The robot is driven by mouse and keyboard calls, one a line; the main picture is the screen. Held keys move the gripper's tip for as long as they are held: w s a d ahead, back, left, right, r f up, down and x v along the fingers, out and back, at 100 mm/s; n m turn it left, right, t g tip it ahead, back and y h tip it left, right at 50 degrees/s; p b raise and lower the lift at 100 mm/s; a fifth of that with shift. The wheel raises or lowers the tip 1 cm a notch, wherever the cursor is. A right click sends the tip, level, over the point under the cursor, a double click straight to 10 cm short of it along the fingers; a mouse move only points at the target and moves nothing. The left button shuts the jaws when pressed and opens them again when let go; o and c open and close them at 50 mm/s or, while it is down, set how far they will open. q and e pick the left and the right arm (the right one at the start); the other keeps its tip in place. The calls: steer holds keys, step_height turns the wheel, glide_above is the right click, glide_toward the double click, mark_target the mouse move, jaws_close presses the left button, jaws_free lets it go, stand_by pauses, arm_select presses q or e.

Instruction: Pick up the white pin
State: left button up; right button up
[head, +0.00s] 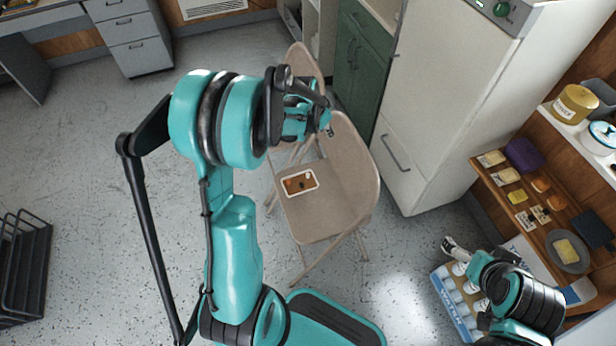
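On the seat of a beige folding chair (325,215) lies a small brown tray with a white rim (288,190). It holds small orange and dark pieces and a tiny pale spot, too small to identify. I cannot clearly make out a white pin. My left gripper (326,122) is above the chair, beyond the tray in the picture; its fingers are partly hidden by my own wrist, and I cannot tell whether they are open. My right gripper (452,246) is at the lower right, beside a blue-and-white carton; its pale tip is small, and its opening is unclear.
The blue-and-white carton (441,282) holds several white round-topped items. Wooden shelves (508,207) with food-like packets stand at right, beside a white fridge (440,100). A green cabinet (360,70) stands behind the chair.

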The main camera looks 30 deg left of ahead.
arm_select(q)
steer(key=w+a+f+m, duration=0.1)
steer(key=w+a+f, duration=0.15)
steer(key=f, duration=0.55)
steer(key=w+a+f, duration=0.1)
steer(key=a+f, duration=0.3)
steer(key=f, duration=0.3)
steer(key=m+g+h+b, duration=0.1)
steer(key=m, duration=0.1)
glide_toward(308, 174)
steer(key=x, duration=0.1)
steer(key=b+x, duration=0.1)
steer(key=x, duration=0.2)
steer(key=shift+s+f, duration=0.1)
steer(key=shift+s, duration=0.3)
steer(key=b+x, duration=0.2)
steer(key=x, duration=0.1)
steer(key=b+x, duration=0.1)
steer(key=x, duration=0.1)
steer(key=shift+w, duration=0.25)
steer(key=c, duration=0.5)
